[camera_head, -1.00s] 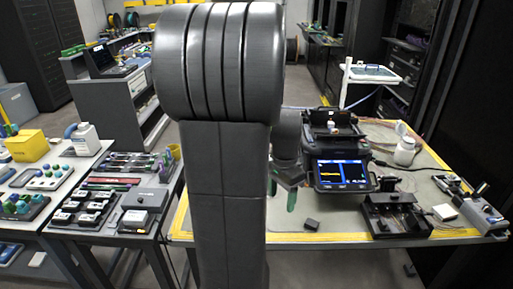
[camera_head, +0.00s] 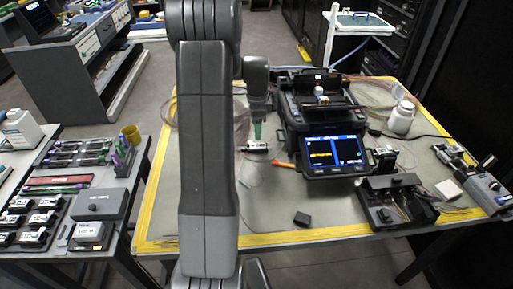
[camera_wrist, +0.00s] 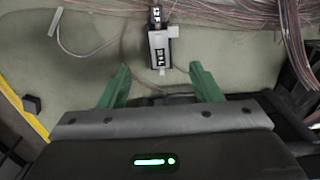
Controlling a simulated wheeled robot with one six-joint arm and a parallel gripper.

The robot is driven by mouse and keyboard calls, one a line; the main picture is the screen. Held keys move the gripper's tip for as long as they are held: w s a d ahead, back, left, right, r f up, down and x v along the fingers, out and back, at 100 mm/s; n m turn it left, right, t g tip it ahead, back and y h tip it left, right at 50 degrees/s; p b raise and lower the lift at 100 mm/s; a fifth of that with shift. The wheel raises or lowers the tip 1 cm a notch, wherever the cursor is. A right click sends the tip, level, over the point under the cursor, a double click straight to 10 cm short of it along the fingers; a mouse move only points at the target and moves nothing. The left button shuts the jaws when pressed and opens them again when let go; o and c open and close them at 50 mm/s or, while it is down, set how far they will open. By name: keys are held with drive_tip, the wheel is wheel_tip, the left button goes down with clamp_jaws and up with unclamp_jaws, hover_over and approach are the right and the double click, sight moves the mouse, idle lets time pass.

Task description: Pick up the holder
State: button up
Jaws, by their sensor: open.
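The fusion splicer (camera_head: 335,145) with its lit screen stands close to the right of my gripper. An orange pen-like piece (camera_head: 284,165) lies beside it. Thin fibres (camera_wrist: 235,14) spread behind the holder. A small black block (camera_head: 302,219) lies near the yellow-taped front edge.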

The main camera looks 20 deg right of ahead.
sight(257, 145)
drive_tip(key=shift+f+p, duration=0.35)
drive_tip(key=shift+f, duration=3.65)
drive_tip(key=c, duration=1.1)
drive_tip(key=shift+r, duration=5.05)
